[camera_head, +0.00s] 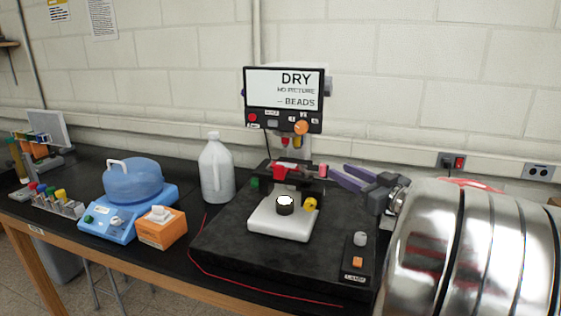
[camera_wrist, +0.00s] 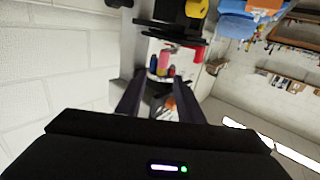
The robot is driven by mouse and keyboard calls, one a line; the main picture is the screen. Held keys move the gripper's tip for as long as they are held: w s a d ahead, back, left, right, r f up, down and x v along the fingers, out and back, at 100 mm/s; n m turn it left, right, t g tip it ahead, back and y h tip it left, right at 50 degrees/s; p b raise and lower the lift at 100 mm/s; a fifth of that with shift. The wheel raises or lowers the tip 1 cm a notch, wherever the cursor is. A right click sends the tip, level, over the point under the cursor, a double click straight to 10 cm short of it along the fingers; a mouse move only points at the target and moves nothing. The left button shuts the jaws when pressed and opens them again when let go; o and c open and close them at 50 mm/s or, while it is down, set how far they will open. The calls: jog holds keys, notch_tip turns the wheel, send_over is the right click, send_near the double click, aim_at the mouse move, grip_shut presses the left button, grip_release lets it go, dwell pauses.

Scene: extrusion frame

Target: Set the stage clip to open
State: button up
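The microscope stands on a black base with a white foot (camera_head: 265,222). Its dark stage carries a red part (camera_head: 287,170) with a small pink tab (camera_head: 322,170) at its right end. I take these for the stage clip, but cannot tell its setting. My gripper (camera_head: 339,171) comes in from the right, its two purple-grey fingers apart and pointing left, close to the pink tab. In the wrist view, the fingers of my gripper (camera_wrist: 158,78) are spread with nothing held between them. The pink tab (camera_wrist: 167,49) shows beyond the tips; contact is not visible.
A screen (camera_head: 284,90) above the microscope reads "DRY", "NO PICTURE", "BEADS". A control box (camera_head: 358,258) sits front right. A white jug (camera_head: 217,170), blue device (camera_head: 130,215) and orange box (camera_head: 162,230) stand left.

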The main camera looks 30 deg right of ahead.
jog(key=shift+s+d+f+y, duration=0.1)
jog(key=shift+s+f+y, duration=0.3)
jog(key=shift+s+y, duration=0.35)
jog(key=w, duration=0.9)
jog(key=w+a, duration=0.1)
jog(key=w, duration=0.3)
jog(key=shift+w, duration=0.4)
jog(key=shift+c, duration=0.6)
grip_shut()
